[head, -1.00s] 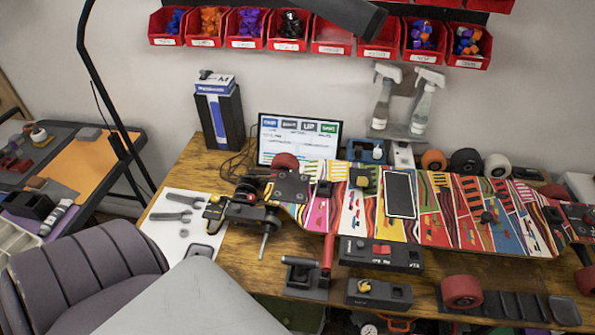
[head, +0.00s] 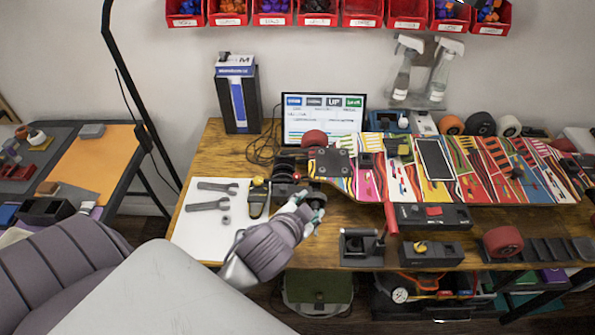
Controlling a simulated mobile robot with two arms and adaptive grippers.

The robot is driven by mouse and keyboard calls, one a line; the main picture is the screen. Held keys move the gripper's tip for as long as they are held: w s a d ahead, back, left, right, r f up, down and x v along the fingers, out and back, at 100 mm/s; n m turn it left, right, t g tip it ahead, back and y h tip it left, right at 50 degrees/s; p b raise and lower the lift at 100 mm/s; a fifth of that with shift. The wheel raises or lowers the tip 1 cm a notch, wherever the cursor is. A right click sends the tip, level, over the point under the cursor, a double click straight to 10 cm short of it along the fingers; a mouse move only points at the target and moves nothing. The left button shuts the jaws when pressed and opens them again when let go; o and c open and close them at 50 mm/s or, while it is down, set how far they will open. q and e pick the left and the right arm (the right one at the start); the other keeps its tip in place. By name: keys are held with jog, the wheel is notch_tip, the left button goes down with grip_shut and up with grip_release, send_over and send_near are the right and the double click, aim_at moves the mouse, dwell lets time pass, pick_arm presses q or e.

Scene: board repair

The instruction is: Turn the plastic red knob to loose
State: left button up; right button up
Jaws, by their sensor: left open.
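My left gripper (head: 308,208) is at the front edge of the bench, just below the dark clamp device (head: 285,175) at the skateboard's left end. It is open, its fingers partly hidden by its own body; I cannot tell if it touches the device. A small red spot shows on the device, but I cannot tell whether it is the knob. A red control (head: 433,211) sits on a black box (head: 455,217) to the right. My right gripper is not in view.
The patterned skateboard deck (head: 470,175) lies along the bench, with a phone-like slab (head: 434,160) on it. Wrenches (head: 210,205) lie on a white sheet (head: 195,235) at left. A screen (head: 323,118) stands behind. A red wheel (head: 503,241) lies at the front right.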

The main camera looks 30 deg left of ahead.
pick_arm(q)
jog(key=w+d+r+m+t+h, duration=0.35)
jog(key=w+r+m+t, duration=0.2)
jog(key=r, duration=0.35)
jog(key=w+d+r+m+t+h, duration=0.35)
jog(key=r+m, duration=0.25)
jog(key=r, duration=0.4)
jog(key=d+r+m+g+h, duration=0.2)
jog(key=d+m+g+h, duration=0.15)
jog(key=m+h, duration=0.3)
jog(key=d+r+m+g+h, duration=0.25)
jog(key=d+m+h, duration=0.25)
jog(key=m, duration=0.3)
jog(key=m+g+y, duration=1.4)
jog(key=g+y, duration=0.1)
jog(key=y, duration=0.2)
send_over(297, 175)
notch_tip(297, 175, down, 14)
jog(key=r, duration=0.1)
notch_tip(297, 175, down, 14)
jog(key=p, duration=0.2)
jog(key=shift+p, duration=0.35)
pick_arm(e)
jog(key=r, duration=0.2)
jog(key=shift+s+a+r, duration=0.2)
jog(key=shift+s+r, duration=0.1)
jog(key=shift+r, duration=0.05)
